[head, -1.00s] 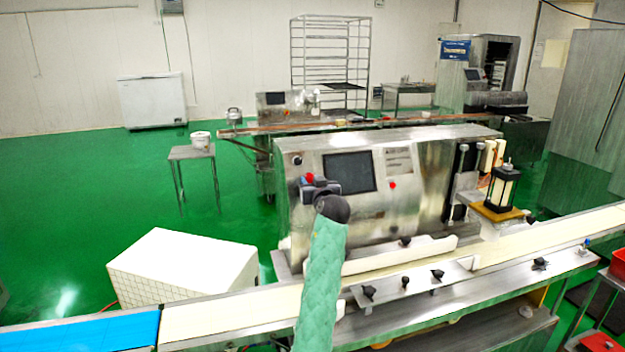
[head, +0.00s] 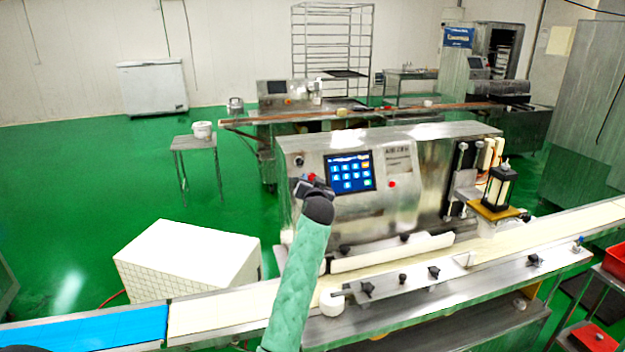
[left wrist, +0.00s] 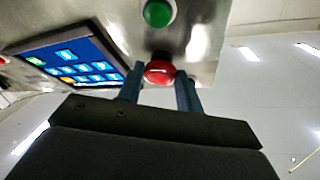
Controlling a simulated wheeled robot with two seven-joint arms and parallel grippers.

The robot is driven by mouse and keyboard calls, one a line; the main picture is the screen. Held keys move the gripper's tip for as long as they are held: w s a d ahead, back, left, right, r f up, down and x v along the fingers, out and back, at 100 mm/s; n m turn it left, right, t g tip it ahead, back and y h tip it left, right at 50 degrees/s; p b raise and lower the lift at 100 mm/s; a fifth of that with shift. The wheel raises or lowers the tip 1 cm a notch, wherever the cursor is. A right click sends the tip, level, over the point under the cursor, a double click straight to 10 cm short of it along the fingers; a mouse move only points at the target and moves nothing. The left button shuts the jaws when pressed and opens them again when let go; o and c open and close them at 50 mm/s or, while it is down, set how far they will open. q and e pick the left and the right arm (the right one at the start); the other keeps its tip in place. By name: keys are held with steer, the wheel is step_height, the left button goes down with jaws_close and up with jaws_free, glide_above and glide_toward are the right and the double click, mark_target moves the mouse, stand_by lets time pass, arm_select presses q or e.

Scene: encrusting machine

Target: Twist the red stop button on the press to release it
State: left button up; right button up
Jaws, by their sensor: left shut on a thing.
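The press (head: 375,215) is a steel machine with a touch screen (head: 349,171) that is lit blue with icons. The red stop button (head: 311,177) sits on its front panel left of the screen, mostly covered by my left gripper (head: 314,187) in the head view. In the left wrist view the red button (left wrist: 159,72) lies between the two fingers of my left gripper (left wrist: 160,84), which is shut on it. A green button (left wrist: 158,12) is beyond it, and the lit screen (left wrist: 72,62) is to the left. My right gripper is not in view.
A conveyor belt (head: 220,307) runs along the front of the press, with black knobs (head: 434,272) on its rail. A second, smaller red button (head: 392,184) is right of the screen. A white box (head: 188,255) stands at left. Green floor is clear behind it.

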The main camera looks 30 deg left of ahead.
arm_select(q)
steer(key=shift+a, duration=0.1)
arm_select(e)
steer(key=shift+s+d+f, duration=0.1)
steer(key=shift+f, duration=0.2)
arm_select(q)
steer(key=o, duration=0.7)
steer(key=shift+c, duration=0.2)
steer(key=o, duration=0.3)
steer(key=shift+w+a+f, duration=0.1)
steer(key=shift+a+f, duration=0.05)
steer(key=shift+f, duration=0.05)
